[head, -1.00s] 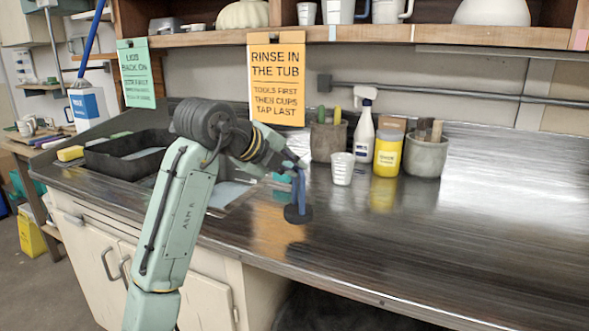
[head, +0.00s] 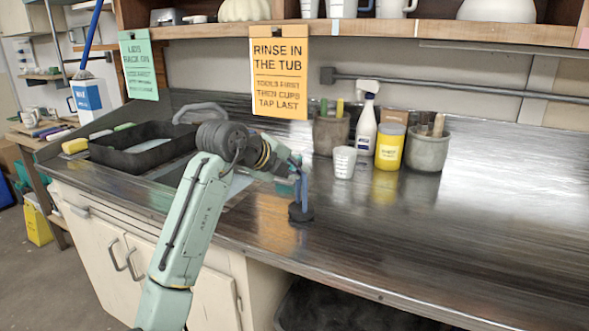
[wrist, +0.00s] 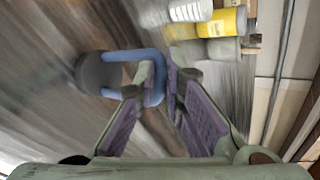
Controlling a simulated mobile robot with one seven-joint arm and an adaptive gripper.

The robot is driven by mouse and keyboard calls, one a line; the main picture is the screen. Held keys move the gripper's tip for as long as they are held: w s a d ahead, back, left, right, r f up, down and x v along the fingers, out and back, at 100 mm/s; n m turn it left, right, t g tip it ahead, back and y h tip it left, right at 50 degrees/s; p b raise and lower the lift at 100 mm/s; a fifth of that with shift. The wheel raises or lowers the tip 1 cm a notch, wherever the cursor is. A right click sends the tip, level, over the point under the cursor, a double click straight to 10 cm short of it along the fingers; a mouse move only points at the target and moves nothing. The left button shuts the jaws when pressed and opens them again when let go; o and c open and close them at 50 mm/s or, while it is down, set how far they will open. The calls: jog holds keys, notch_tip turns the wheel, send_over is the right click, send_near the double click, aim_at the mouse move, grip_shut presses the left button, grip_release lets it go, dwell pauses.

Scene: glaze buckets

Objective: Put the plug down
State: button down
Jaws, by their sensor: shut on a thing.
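The plug has a dark round base (head: 301,213) and an upright blue handle (head: 304,187). My gripper (head: 296,168) is shut on the top of the handle, with the base hanging below. In the wrist view, the blue loop handle (wrist: 125,56) runs between the fingertips of my gripper (wrist: 158,82), and the dark base (wrist: 95,71) is at the left. The base is at or just above the metal counter (head: 400,240). I cannot tell if it touches.
A white cup (head: 344,162), a spray bottle (head: 366,125), a yellow jar (head: 390,147) and a grey tool pot (head: 428,150) stand behind the plug. A black tub (head: 143,150) is at the left. The counter to the right is clear.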

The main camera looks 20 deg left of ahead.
jog(key=c, duration=1.7)
grip_release()
jog(key=shift+f, duration=0.1)
